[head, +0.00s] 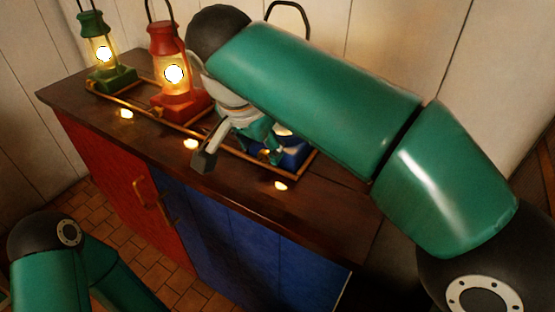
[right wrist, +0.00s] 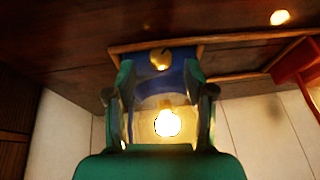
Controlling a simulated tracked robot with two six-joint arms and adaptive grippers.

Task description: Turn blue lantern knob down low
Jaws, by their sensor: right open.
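The blue lantern (head: 294,156) stands at the right end of a row of three, mostly hidden behind my right arm in the head view. In the right wrist view its blue base (right wrist: 178,72) and bright glowing globe lie between my fingers, with a round brass knob (right wrist: 160,58) on the base. My right gripper (head: 239,155) is open, its fingers on either side of the lantern's front; it also shows in the right wrist view (right wrist: 160,80). I cannot tell whether it touches the knob. My left arm shows at the lower left; its gripper is out of view.
A red lantern (head: 176,105) and a green lantern (head: 106,70), both lit, stand to the left. A low brass rail (head: 150,111) surrounds the lanterns on the dark wooden counter (head: 330,190). Small glowing spots line the counter front. Red and blue cupboard doors are below; a panelled wall is behind.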

